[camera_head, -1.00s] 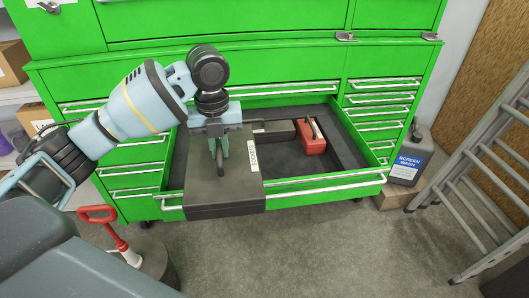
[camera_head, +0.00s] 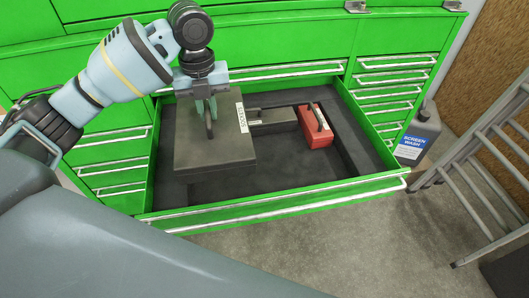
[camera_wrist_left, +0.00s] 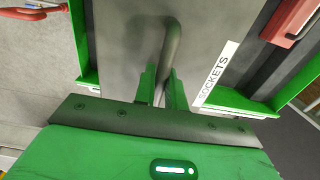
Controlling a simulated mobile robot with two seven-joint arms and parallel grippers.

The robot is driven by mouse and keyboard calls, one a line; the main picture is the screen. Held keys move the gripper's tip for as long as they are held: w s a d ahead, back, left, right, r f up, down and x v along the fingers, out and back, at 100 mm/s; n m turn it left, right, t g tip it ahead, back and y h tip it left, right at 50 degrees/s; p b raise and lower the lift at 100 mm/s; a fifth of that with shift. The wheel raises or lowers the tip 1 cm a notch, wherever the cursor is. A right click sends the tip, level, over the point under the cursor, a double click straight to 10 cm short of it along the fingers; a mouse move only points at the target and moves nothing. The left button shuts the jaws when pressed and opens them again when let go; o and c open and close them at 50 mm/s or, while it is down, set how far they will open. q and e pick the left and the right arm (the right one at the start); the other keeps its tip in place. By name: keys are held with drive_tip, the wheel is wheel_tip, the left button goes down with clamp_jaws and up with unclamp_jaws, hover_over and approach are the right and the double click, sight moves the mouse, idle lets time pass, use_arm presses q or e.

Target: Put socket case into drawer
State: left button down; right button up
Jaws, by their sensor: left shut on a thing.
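The socket case (camera_head: 215,150) is a dark grey flat box with a handle and a white "SOCKETS" label. My left gripper (camera_head: 206,106) is shut on its handle from above. The case is over the left part of the open green drawer (camera_head: 280,206); I cannot tell whether it touches the drawer floor. In the left wrist view the green fingers (camera_wrist_left: 163,88) close around the case's dark handle (camera_wrist_left: 172,42), and the label (camera_wrist_left: 215,74) lies beside it. My right gripper is not in view.
A red case (camera_head: 315,128) and a dark grey case (camera_head: 272,120) lie in the drawer, right of the socket case. The drawer's front middle is bare. A screen wash canister (camera_head: 418,135) and a ladder (camera_head: 480,150) stand to the right.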

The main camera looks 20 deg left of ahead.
use_arm(q)
drive_tip(key=shift+f+b, duration=0.5)
drive_tip(key=shift+f, duration=8.3)
drive_tip(key=c, duration=1.8)
unclamp_jaws()
drive_tip(key=shift+f, duration=0.1)
drive_tip(key=o, duration=0.3)
drive_tip(key=shift+s, duration=0.1)
drive_tip(key=shift+o, duration=0.2)
wheel_tip(320, 180, up, 12)
drive_tip(key=shift+p, duration=0.35)
